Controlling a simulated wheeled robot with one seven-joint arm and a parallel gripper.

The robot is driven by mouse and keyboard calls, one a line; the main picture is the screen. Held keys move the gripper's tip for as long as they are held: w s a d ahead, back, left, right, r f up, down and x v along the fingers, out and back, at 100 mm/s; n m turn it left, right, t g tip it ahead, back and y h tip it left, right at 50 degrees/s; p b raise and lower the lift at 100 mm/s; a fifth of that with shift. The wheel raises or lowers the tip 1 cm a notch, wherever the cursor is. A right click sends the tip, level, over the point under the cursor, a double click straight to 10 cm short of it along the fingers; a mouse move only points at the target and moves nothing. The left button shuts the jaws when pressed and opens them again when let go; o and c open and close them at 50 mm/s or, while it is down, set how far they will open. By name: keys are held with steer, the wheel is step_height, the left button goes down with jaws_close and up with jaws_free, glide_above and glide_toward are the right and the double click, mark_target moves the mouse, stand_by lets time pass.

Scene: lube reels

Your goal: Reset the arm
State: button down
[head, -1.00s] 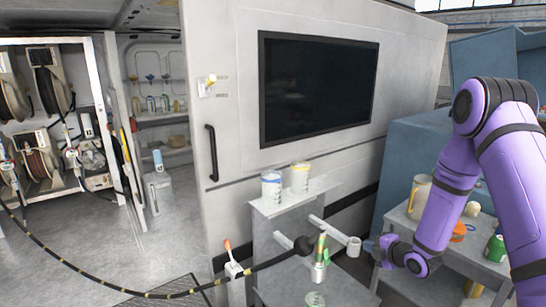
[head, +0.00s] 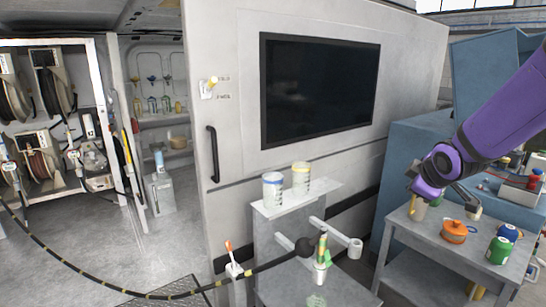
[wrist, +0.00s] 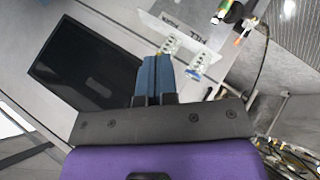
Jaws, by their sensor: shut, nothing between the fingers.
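My purple arm (head: 500,115) reaches in from the right in the head view. Its wrist end (head: 432,180) is in front of the blue cabinet, above the right-hand grey table. In the wrist view my gripper (wrist: 152,70) shows two blue fingers pressed together with nothing between them. The fingertips are hard to make out in the head view. The gripper appears to touch nothing.
The right-hand grey table (head: 420,235) holds an orange pot (head: 454,231) and a green can (head: 498,250). A grey stand (head: 265,235) carries white cups (head: 272,190). A black hose (head: 130,290) hangs at left. A dark screen (head: 320,90) is on the wall.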

steer(key=s+a+r+m+g, duration=0.1)
steer(key=s+r+m, duration=0.2)
steer(key=s, duration=0.6)
steer(key=s+a+r+m+g, duration=0.1)
steer(key=s+a+r+m, duration=0.1)
steer(key=s, duration=0.8)
steer(key=s+a+r+m+g, duration=0.1)
steer(key=s+r+m+g, duration=0.1)
steer(key=s+r+m, duration=0.3)
steer(key=s+m, duration=0.1)
steer(key=s, duration=0.3)
steer(key=shift+s+a+y, duration=0.2)
steer(key=shift+s+y, duration=0.1)
steer(key=shift+s, duration=0.1)
